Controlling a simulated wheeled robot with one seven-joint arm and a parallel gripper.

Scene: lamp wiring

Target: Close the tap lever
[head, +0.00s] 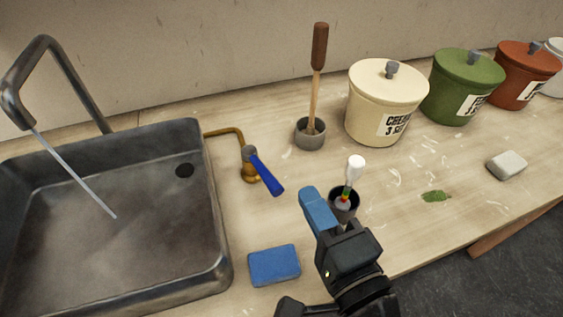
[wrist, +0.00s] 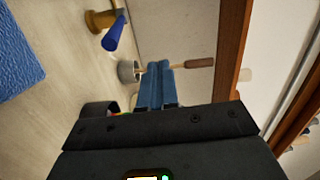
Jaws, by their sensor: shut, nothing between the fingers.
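The tap lever (head: 266,172) is a blue handle on a brass valve (head: 250,173) just right of the sink. It points down and to the right in the head view. The lever (wrist: 114,34) and its brass valve (wrist: 99,20) also show at the top of the wrist view. A pale thin stream (head: 75,174) runs from the grey spout (head: 38,80) into the sink (head: 215,235). My gripper (head: 313,198) is right of the lever and apart from it. Its blue fingers (wrist: 157,85) are together and empty.
A dark cup with a white-headed brush (head: 354,170) stands close behind my gripper. A grey pot (head: 310,139) holds a wooden-handled tool. A blue sponge (head: 274,265) lies by the sink. Cream (head: 385,95), green (head: 462,88) and red canisters (head: 523,75) line the back.

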